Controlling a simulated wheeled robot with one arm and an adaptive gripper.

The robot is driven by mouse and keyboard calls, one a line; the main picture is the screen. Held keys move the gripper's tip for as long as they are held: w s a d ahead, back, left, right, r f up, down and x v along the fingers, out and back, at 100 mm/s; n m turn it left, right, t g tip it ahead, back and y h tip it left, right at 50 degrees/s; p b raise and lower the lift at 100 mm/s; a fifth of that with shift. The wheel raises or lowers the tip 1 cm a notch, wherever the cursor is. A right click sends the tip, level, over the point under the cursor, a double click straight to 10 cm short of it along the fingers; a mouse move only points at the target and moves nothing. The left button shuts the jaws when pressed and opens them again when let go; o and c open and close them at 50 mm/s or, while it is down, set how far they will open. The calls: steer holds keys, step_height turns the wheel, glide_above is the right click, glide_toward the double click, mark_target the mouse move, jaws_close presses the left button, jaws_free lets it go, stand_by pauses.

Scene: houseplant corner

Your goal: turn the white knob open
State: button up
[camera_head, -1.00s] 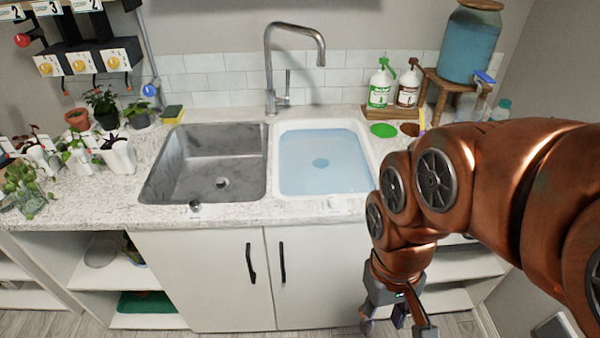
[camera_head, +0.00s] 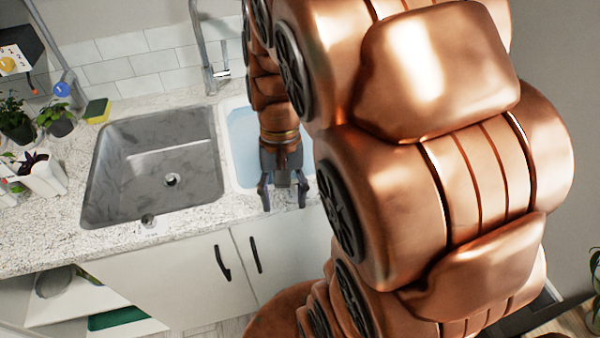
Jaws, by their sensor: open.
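My gripper (camera_head: 284,198) points down over the front rim of the white, water-filled basin (camera_head: 231,183). Its two fingers are apart, with nothing seen held between them. In the earlier view a small pale knob shows on the counter in front of this basin. Now my gripper covers that spot, and I cannot make out the white knob or whether the fingers touch it. A small metal-looking knob (camera_head: 148,220) sits in front of the empty steel basin (camera_head: 160,150), to the left of my gripper.
A tall tap (camera_head: 205,60) rises behind the basins. A yellow-green sponge (camera_head: 97,110), a potted plant (camera_head: 55,120) and a white pot (camera_head: 42,175) stand at the left. Cabinet doors with black handles (camera_head: 222,262) are below. My arm hides the right side.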

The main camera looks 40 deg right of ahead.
steer(key=w+d+f+m+y+p, duration=0.2)
steer(key=w+d+m, duration=0.55)
steer(key=d, duration=0.55)
steer(key=shift+t, duration=0.3)
steer(key=shift+w+p+x, duration=0.2)
steer(key=shift+p+x, duration=0.45)
steer(key=shift+x, duration=1.4)
steer(key=shift+w+p+x, duration=0.15)
steer(key=shift+p+x, duration=0.45)
steer(key=shift+x, duration=1.4)
steer(key=shift+a, duration=0.15)
steer(key=shift+c, duration=0.3)
steer(key=shift+n, duration=0.25)
jaws_close()
